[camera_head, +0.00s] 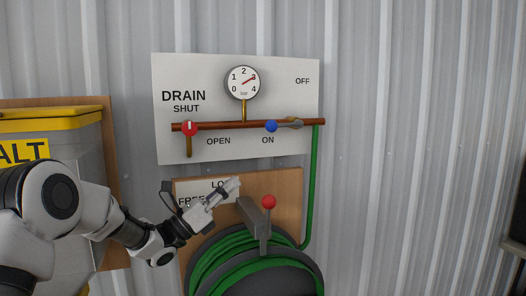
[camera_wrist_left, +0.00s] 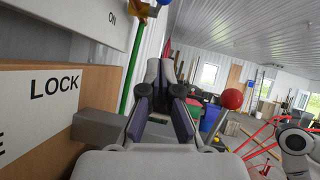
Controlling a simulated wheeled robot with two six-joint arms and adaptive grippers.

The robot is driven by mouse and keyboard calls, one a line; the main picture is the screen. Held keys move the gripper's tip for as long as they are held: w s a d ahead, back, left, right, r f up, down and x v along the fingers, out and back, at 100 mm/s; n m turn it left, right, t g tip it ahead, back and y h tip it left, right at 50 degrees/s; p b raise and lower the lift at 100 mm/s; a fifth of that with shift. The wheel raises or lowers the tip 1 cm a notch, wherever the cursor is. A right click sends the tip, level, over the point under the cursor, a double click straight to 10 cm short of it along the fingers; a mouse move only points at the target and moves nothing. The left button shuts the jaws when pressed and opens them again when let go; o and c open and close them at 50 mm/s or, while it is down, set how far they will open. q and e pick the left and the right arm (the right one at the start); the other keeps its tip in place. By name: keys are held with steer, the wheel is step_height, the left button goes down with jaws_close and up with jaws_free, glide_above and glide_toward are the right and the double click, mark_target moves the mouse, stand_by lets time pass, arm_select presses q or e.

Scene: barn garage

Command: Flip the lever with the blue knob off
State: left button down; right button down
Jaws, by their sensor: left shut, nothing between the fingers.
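The lever with the blue knob (camera_head: 271,126) is on the copper pipe of the white wall panel. Its grey arm lies nearly level, with the knob left of the brass valve (camera_head: 295,122) and just above the word ON. OFF is printed higher up, at the right. My left gripper (camera_head: 236,184) is shut and empty, below and left of the knob and apart from it. In the left wrist view, its fingers (camera_wrist_left: 168,68) are together, and the blue knob (camera_wrist_left: 163,2) is cut by the top edge. My right gripper is not in view.
Below are a wooden board (camera_head: 289,188), a grey lever with a red ball (camera_head: 268,202) and a green hose reel (camera_head: 205,264). A yellow-lidded bin (camera_head: 50,119) stands left.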

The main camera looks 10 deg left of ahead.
mark_target(271, 125)
arm_select(q)
steer(key=w+d+r+p, duration=0.6)
steer(key=r+p, duration=0.2)
steer(key=r, duration=0.1)
steer(key=shift+w+d+r, duration=0.15)
steer(key=shift+d+r, duration=0.05)
steer(key=shift+r, duration=0.15)
steer(key=shift+w+f, duration=0.1)
steer(key=shift+w, duration=0.05)
